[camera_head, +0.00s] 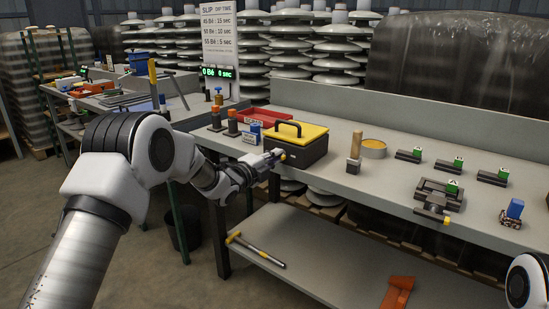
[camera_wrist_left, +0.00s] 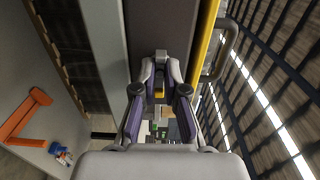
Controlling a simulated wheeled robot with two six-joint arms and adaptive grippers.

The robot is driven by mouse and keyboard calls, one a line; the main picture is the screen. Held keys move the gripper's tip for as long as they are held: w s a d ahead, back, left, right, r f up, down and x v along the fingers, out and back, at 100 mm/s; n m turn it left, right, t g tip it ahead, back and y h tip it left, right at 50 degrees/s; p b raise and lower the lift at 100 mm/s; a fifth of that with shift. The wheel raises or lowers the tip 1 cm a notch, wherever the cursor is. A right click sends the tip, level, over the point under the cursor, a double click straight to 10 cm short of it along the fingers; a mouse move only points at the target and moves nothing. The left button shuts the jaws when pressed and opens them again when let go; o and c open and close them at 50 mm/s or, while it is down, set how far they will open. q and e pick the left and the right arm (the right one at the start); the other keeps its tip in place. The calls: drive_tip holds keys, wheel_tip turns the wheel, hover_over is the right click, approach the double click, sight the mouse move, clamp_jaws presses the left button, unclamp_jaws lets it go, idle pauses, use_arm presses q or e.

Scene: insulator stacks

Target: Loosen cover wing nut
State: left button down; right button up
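A black box with a yellow lid and a dark handle (camera_head: 298,143) stands near the front edge of the workbench. A small yellow piece (camera_head: 282,156), perhaps the cover wing nut, shows at the box's near left side. My left gripper (camera_head: 274,157) points at this spot, its fingertips close to the box. In the left wrist view its fingers (camera_wrist_left: 160,78) are close together, with a small yellow part between them. I cannot tell whether they grip it. The box's yellow edge (camera_wrist_left: 207,50) runs along their right. My right gripper is out of view.
On the bench are a red tray (camera_head: 253,118), a round tin (camera_head: 373,148), a wooden-handled brush (camera_head: 355,150) and several dark blocks with green labels. Insulator stacks stand behind.

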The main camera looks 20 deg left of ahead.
use_arm(q)
drive_tip(key=shift+r+n+p, duration=0.15)
drive_tip(key=shift+n+p, duration=0.15)
drive_tip(key=shift+w+r+n+p, duration=0.15)
drive_tip(key=shift+n+p, duration=2.05)
drive_tip(key=shift+n, duration=2.35)
drive_tip(key=shift+s+r+n+p, duration=0.1)
drive_tip(key=shift+n+p, duration=2.05)
drive_tip(key=shift+n, duration=2.4)
drive_tip(key=c, duration=1.2)
unclamp_jaws()
drive_tip(key=shift+w+d+f, duration=0.15)
drive_tip(key=shift+f, duration=0.1)
